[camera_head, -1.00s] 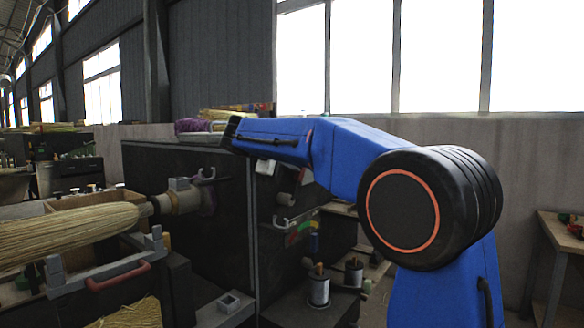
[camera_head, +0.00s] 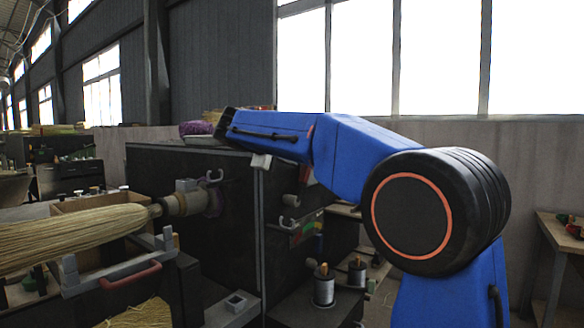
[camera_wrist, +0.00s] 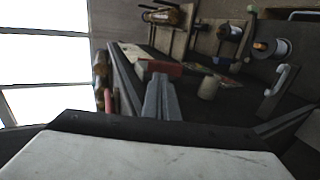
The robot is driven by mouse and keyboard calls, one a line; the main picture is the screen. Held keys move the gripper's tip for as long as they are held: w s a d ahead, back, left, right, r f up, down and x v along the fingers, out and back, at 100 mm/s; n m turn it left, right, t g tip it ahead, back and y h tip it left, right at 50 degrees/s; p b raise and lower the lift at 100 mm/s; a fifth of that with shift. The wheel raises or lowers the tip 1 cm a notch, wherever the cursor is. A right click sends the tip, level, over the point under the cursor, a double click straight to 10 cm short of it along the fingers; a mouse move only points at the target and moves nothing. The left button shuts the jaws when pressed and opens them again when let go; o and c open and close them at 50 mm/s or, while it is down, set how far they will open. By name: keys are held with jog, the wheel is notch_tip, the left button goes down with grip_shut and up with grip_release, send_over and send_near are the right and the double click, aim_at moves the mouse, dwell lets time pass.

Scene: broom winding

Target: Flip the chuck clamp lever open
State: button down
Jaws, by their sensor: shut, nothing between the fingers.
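The chuck (camera_head: 186,204) is a pale cylinder on the dark machine's face in the head view, holding the broom's (camera_head: 85,228) handle end. The small clamp lever (camera_head: 214,178) shows at its upper right; its exact angle is too small to tell. In the head view my arm reaches left above the machine, its end over the top edge, and the gripper's fingers cannot be made out. In the wrist view my gripper (camera_wrist: 160,80) appears as grey fingers shut together and empty, pointing toward a red block (camera_wrist: 164,68). Neither chuck nor lever can be made out there.
The dark machine cabinet (camera_head: 150,165) stands below the arm's end. A grey hook (camera_head: 289,224) sticks out of its side; several spools, including one at the front (camera_head: 324,287), stand lower down. A cradle with a red handle (camera_head: 130,277) lies below the broom. A wooden table (camera_head: 562,235) is at far right.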

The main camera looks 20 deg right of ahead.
jog(key=v, duration=0.8)
jog(key=shift+r, duration=0.35)
jog(key=s+d+f+m+g+y, duration=0.1)
jog(key=s+d+f+y, duration=0.25)
jog(key=s+f, duration=0.6)
jog(key=s+d+f+m+g+y, duration=0.1)
jog(key=s+d+f+y, duration=0.1)
jog(key=s+d+f, duration=0.5)
jog(key=s+a+f+m+y, duration=0.2)
jog(key=s+f, duration=1)
jog(key=s, duration=0.1)
jog(key=s+a+f+m+g+y, duration=0.1)
jog(key=s+a+f+m+y, duration=0.1)
jog(key=s+f, duration=1.1)
jog(key=shift+s+a+f+m+y, duration=0.3)
jog(key=shift+s+f+m+y, duration=0.05)
jog(key=shift+m+y, duration=0.3)
